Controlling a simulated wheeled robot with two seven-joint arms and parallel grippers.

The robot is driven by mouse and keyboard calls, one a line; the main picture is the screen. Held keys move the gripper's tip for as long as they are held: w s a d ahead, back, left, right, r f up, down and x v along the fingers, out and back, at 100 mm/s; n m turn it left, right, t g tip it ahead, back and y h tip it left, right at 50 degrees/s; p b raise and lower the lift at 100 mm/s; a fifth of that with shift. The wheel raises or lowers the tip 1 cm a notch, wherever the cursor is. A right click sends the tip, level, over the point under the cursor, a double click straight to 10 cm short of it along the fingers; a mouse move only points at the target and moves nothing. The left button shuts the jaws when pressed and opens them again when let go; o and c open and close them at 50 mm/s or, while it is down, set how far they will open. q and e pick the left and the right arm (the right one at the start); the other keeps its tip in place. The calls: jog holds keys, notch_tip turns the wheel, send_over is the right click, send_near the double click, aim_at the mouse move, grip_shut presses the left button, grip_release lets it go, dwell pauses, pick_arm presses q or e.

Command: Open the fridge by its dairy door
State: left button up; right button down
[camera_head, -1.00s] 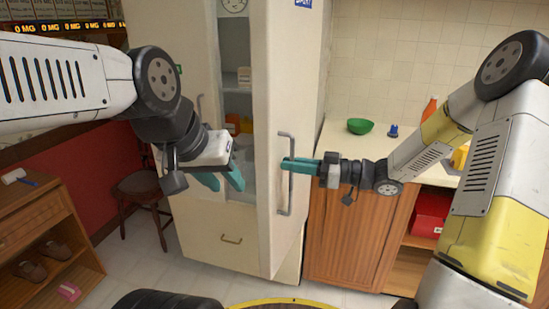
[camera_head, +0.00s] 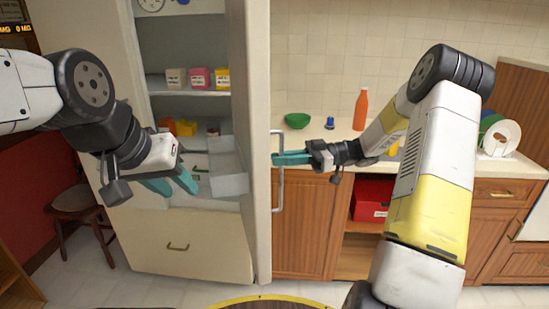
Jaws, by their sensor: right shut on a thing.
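The fridge (camera_head: 192,252) stands at centre left with its right-hand door (camera_head: 250,85) swung wide open, now seen nearly edge-on. The shelves inside show. My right gripper (camera_head: 276,159) is shut on the door's grey vertical handle (camera_head: 279,195). The label on the dairy door is out of view. My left gripper (camera_head: 172,186) is in front of the open fridge, its teal fingers apart and empty. The left-hand fridge door (camera_head: 95,110) is partly hidden behind my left arm.
Small boxes (camera_head: 199,79) stand on a fridge shelf. A stool (camera_head: 80,203) stands at left.

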jog(key=shift+w+r, duration=0.1)
jog(key=c, duration=1.8)
grip_release()
jog(key=shift+o, duration=0.2)
jog(key=shift+d, duration=0.15)
jog(key=d, duration=0.7)
jog(key=shift+w+d, duration=0.3)
jog(key=shift+w, duration=0.1)
